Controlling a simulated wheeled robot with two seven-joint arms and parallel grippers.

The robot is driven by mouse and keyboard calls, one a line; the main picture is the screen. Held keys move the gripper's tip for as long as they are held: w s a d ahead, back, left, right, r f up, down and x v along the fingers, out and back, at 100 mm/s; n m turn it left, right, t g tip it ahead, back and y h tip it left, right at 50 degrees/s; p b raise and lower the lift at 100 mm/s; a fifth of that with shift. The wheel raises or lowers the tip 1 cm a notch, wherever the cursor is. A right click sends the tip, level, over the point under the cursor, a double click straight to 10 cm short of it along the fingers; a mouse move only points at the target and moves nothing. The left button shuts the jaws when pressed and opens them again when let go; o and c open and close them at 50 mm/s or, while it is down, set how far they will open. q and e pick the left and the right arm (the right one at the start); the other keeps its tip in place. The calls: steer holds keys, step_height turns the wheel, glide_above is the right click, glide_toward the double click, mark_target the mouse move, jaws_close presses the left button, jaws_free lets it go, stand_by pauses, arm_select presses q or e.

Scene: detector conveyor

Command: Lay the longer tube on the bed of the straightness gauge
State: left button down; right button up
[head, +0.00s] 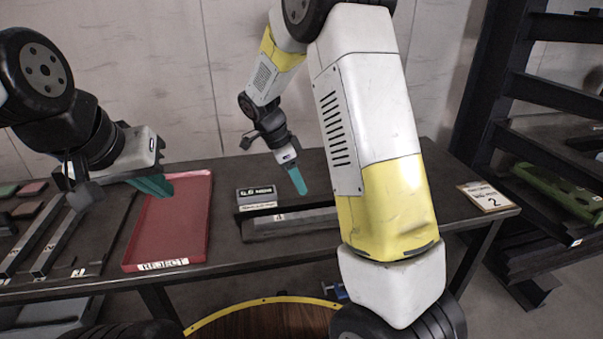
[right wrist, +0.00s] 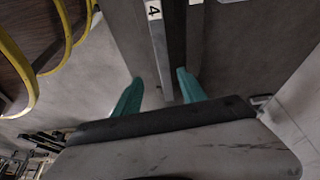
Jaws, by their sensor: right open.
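The straightness gauge (head: 291,227) is a long dark grey bed on the table, with a small readout box (head: 257,195) behind its left end. A label 4 shows on it, and also in the right wrist view. No tube is clearly visible on the bed. Two long grey square tubes, a left one (head: 28,240) and a right one (head: 56,238), lie side by side at the table's left; both are partly cut off or covered. My right gripper (head: 298,181) is open above the gauge, its teal fingers (right wrist: 160,90) apart over the bed. My left gripper (head: 152,186) hangs over the red tray's left side; its jaw gap is unclear.
A red reject tray (head: 193,232) stands between the tubes and the gauge, apparently empty. A sign marked 2 (head: 487,196) lies at the table's right end. A dark shelf rack (head: 505,110) stands at the right. My right arm hides part of the table right of the gauge.

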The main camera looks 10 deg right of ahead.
steer(key=s+d+r+n+t+y, duration=0.1)
steer(key=s+r+n+t+y, duration=0.2)
steer(key=s+r+n, duration=0.5)
steer(key=s+d+r+n+t+y, duration=0.1)
steer(key=s+r+n+t+y, duration=0.2)
steer(key=s+r+n, duration=0.6)
steer(key=shift+s+r+n, duration=0.25)
steer(key=shift+s+n, duration=0.05)
steer(key=shift+s, duration=2.95)
steer(key=shift+d, duration=0.1)
